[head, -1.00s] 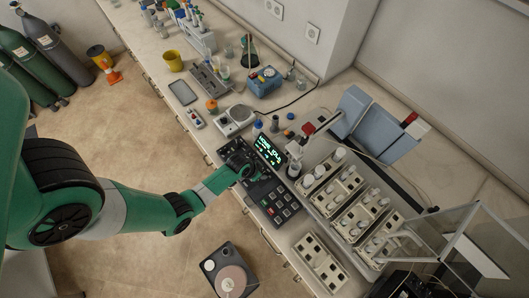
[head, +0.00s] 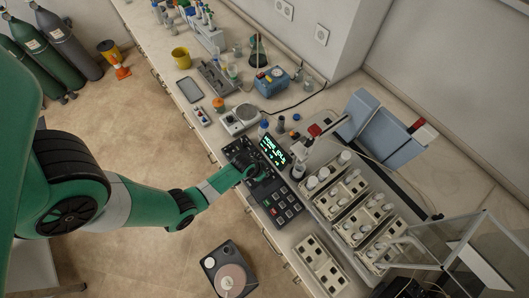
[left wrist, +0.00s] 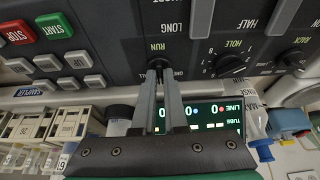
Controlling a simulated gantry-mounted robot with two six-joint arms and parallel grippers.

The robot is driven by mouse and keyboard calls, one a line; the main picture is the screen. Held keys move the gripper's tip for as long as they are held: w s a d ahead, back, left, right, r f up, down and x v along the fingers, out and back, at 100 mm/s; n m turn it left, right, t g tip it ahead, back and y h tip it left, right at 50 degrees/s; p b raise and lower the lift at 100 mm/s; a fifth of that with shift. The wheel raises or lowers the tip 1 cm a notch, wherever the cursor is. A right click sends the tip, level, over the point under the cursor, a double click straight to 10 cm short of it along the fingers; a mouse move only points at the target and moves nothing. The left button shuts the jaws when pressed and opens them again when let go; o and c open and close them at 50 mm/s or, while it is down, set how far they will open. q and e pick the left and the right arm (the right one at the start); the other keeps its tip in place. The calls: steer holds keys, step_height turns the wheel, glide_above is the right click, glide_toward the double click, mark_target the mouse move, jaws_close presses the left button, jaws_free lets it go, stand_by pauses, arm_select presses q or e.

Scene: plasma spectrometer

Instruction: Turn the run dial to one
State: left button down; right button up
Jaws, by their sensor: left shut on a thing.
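The run dial (left wrist: 159,64) is a small black knob on the dark control panel, under the label RUN in the left wrist view. My left gripper (left wrist: 159,72) has its two grey fingers shut on this dial, one on each side. The fingers cover much of the knob, so its pointer setting cannot be read. In the head view my left gripper (head: 244,162) reaches the upper part of the control panel (head: 262,187), beside the lit green display (head: 274,150). My right gripper is not in view.
Beside the run dial are a hole dial (left wrist: 229,66) and a rack dial (left wrist: 291,61). A green START button (left wrist: 55,25) and red STOP button (left wrist: 16,32) sit to the left. Racks of bottles (head: 345,190) stand right of the panel; a scale (head: 240,119) stands behind it.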

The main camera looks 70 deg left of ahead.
arm_select(q)
steer(key=n+y, duration=0.1)
steer(key=n, duration=0.1)
steer(key=n+g, duration=0.1)
steer(key=n, duration=0.2)
steer(key=shift+w+d+y+p, duration=0.15)
steer(key=shift+y+p, duration=0.2)
steer(key=shift+y, duration=0.05)
steer(key=n+g+p, duration=0.1)
steer(key=n, duration=0.1)
steer(key=shift+r+n+y, duration=0.1)
steer(key=shift+n+y, duration=0.2)
steer(key=shift+w+d+n+g+p, duration=0.1)
steer(key=shift+n+g+p, duration=0.2)
steer(key=shift+n, duration=0.6)
steer(key=c, duration=1)
jaws_free()
steer(key=shift+o, duration=0.2)
